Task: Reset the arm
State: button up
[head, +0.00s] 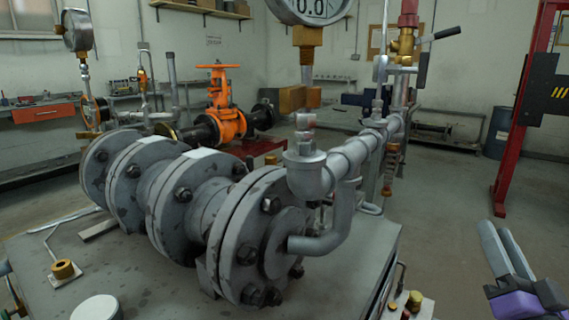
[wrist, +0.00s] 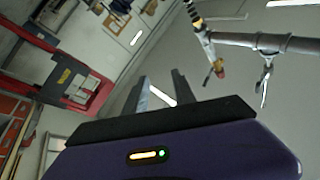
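My gripper (head: 495,229) is at the lower right of the head view, a purple body with two grey fingers pointing up and to the left. It is right of the bench and apart from the pipework. In the wrist view my gripper (wrist: 161,77) shows a clear gap between its fingers, with nothing held. The orange gate valve (head: 226,122) with its orange handwheel (head: 218,67) stands behind the grey flanged pipe assembly (head: 190,195), far from my gripper. Most of my arm is out of view.
A metal bench (head: 150,285) carries the flanged pipes. A pressure gauge (head: 310,10) stands at the top centre. A red post frame (head: 515,110) is at the right and also shows in the wrist view (wrist: 65,75). Open floor (head: 455,190) lies between bench and frame.

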jog(key=s+a+f+n+g+y, duration=0.15)
jog(key=s+a+f, duration=0.35)
jog(key=s+f, duration=0.5)
jog(key=s+a+f+n+g+y, duration=0.1)
jog(key=s+a+f+n+g, duration=0.35)
jog(key=s, duration=0.95)
jog(key=s+a+f+n+g+y, duration=0.1)
jog(key=s+a+f, duration=0.7)
jog(key=s, duration=0.5)
notch_tip(320, 180, up, 23)
jog(key=d+p, duration=0.1)
jog(key=p, duration=2.4)
jog(key=shift+g, duration=0.3)
jog(key=shift+r, duration=0.1)
